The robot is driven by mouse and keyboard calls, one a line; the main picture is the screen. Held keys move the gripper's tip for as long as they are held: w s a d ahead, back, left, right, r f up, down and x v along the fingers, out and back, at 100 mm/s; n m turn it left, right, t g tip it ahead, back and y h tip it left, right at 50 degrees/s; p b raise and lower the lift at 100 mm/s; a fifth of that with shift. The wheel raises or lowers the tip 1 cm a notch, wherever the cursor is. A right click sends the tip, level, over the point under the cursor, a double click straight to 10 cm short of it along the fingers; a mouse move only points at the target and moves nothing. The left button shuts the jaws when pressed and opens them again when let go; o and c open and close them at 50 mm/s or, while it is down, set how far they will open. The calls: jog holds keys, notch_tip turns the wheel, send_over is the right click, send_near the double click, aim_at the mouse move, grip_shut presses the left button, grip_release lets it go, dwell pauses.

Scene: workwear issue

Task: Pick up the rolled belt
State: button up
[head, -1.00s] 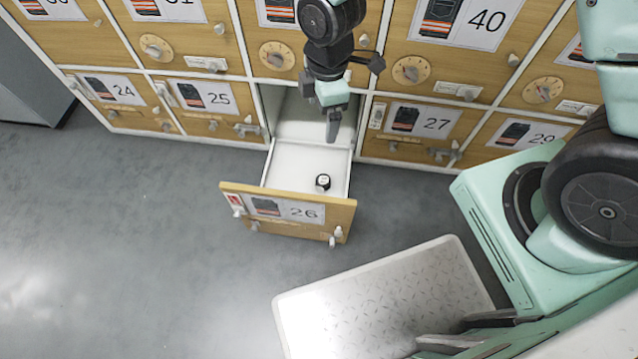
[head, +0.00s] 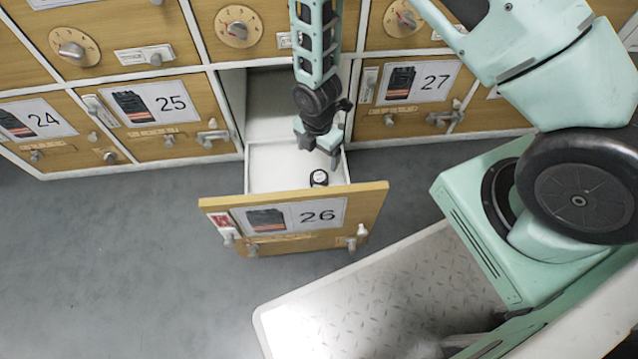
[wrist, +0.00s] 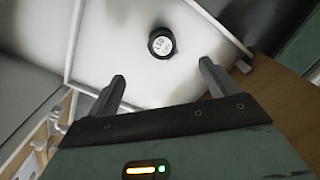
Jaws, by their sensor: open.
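The rolled belt (head: 319,178) is a small black roll with a pale, marked top. It sits in the open white drawer numbered 26 (head: 262,178), toward the right of its floor near the front panel. In the wrist view the belt (wrist: 161,42) lies on the bare white floor, beyond the fingertips and roughly between their lines. My gripper (head: 319,150) hangs over the drawer, just behind the belt in the head view. In the wrist view its two fingers (wrist: 163,75) are spread apart with nothing between them.
The drawer's wooden front (head: 290,222) and white side walls surround the belt. Closed lockers 25 (head: 155,118) and 27 (head: 415,95) flank the opening. Grey floor (head: 110,260) lies clear at the left. A silver tread-plate platform (head: 390,290) stands in front at the right.

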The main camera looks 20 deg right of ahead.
jog(key=b, duration=0.3)
send_over(319, 177)
jog(key=f, duration=0.6)
jog(key=shift+w, duration=0.25)
jog(key=f+b, duration=0.4)
jog(key=f, duration=0.1)
jog(key=shift+s+d+f, duration=0.1)
jog(key=shift+s, duration=0.1)
jog(key=c, duration=1.2)
